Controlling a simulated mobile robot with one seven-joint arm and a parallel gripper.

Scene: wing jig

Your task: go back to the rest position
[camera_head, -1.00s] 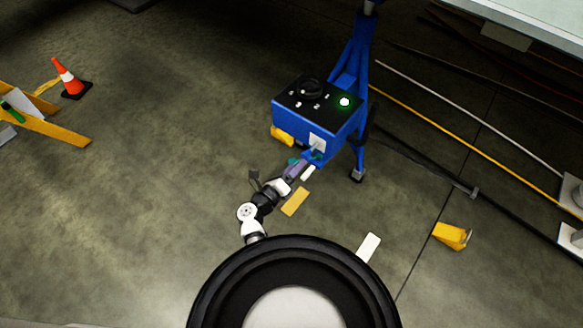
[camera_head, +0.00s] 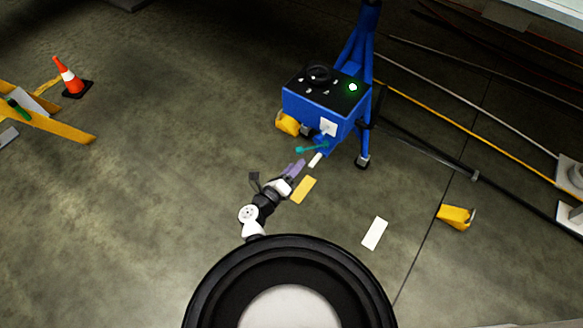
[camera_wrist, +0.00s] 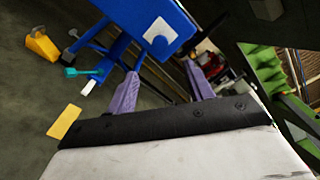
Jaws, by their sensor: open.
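My gripper (camera_head: 298,168) is in front of the blue box (camera_head: 318,112) and apart from it, with a gap of floor between them in the head view. In the wrist view my gripper's two purple fingers (camera_wrist: 160,88) stand wide apart with nothing between them. The blue box has a black top with a lit green button (camera_head: 352,87) and a white plate on its front. It also shows ahead of the fingers in the wrist view (camera_wrist: 140,15). A teal piece (camera_head: 311,148) shows below the box front, also in the wrist view (camera_wrist: 84,72).
The blue stand (camera_head: 363,45) rises behind the box. Yellow wheel chocks (camera_head: 455,216) and pale and yellow strips (camera_head: 374,233) are on the floor. An orange cone (camera_head: 70,77) stands at the left. Hoses run along the right. The floor left of my arm is clear.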

